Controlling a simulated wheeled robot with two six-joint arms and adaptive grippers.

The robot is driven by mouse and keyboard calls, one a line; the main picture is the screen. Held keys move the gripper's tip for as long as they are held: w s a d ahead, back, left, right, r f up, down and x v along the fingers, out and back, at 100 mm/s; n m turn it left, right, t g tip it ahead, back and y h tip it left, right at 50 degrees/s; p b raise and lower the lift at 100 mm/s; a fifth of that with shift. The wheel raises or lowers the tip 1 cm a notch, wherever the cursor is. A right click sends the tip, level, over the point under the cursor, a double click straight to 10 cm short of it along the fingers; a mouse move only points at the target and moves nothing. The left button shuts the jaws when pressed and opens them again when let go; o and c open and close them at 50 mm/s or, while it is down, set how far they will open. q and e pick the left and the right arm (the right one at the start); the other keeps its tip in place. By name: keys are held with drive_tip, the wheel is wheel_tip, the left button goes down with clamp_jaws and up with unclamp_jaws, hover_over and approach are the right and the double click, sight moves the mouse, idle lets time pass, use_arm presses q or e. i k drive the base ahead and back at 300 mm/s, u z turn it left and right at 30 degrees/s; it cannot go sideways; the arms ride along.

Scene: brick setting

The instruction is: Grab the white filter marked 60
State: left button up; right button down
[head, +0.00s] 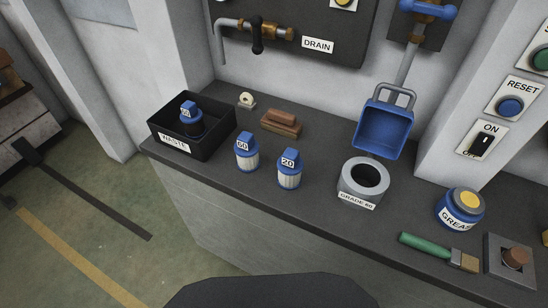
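A white filter with a blue cap and blue base (247,157) stands upright on the dark counter, left of centre; its tag appears to read 60. A similar white filter whose tag appears to read 20 (289,173) stands just to its right, apart from it. A dark, dirty-looking filter with a blue cap (191,122) is inside the black waste bin; its tag is small and hard to read. Neither of my grippers is in view.
The black bin labelled WASTE (178,144) stands left. A grey ring housing labelled GRADE 60 (351,188), an open blue cover (383,130), a grease tub (461,211), a green-handled brush (424,246) and a brown block (283,121) surround the filters. Counter in front is clear.

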sight(247, 148)
drive_tip(key=z, duration=1.75)
drive_tip(key=k, duration=0.8)
drive_tip(key=u, duration=0.1)
